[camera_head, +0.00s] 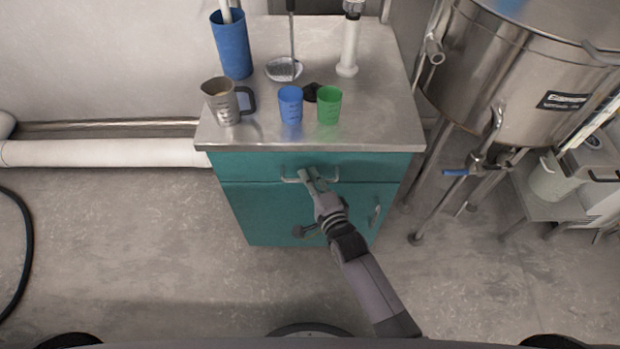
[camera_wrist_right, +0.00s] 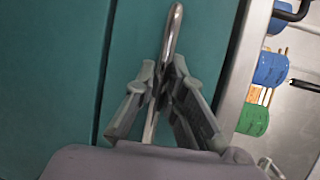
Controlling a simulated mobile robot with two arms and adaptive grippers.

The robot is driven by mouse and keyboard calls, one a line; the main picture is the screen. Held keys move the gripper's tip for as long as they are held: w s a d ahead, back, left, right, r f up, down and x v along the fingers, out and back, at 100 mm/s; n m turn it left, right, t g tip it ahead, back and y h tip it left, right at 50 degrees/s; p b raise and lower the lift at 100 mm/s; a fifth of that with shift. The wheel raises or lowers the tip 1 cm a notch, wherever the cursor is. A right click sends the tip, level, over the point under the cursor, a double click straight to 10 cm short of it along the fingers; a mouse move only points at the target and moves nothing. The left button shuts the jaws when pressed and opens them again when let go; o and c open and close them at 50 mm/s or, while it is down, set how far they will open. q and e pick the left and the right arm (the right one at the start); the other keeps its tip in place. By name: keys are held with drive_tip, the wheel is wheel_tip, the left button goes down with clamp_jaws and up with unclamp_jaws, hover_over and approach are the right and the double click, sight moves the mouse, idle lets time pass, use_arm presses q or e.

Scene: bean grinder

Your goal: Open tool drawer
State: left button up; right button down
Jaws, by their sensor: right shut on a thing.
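The tool drawer (camera_head: 245,166) is the teal upper front of the cabinet, just under the metal top. Its front looks flush with the cabinet; it also shows in the right wrist view (camera_wrist_right: 210,40). A metal bar handle (camera_head: 331,179) is fixed across it. My right gripper (camera_head: 308,175) reaches up to the handle from below. In the right wrist view its fingers (camera_wrist_right: 164,72) are shut around the handle (camera_wrist_right: 174,30), one on each side. My left gripper is in neither view.
On the metal top (camera_head: 260,135) stand a grey jug (camera_head: 222,103), a blue cup (camera_head: 290,104), a green cup (camera_head: 329,105) and a tall blue container (camera_head: 232,45). A teal door is below the drawer. A steel tank (camera_head: 520,60) stands at right. Floor left of the cabinet is mostly clear.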

idle(0.7)
drive_tip(key=s+p, duration=0.6)
drive_tip(key=s, duration=2)
drive_tip(key=shift+s+p, duration=0.35)
drive_tip(key=c, duration=1.7)
unclamp_jaws()
drive_tip(key=shift+o, duration=0.2)
drive_tip(key=v, duration=1.2)
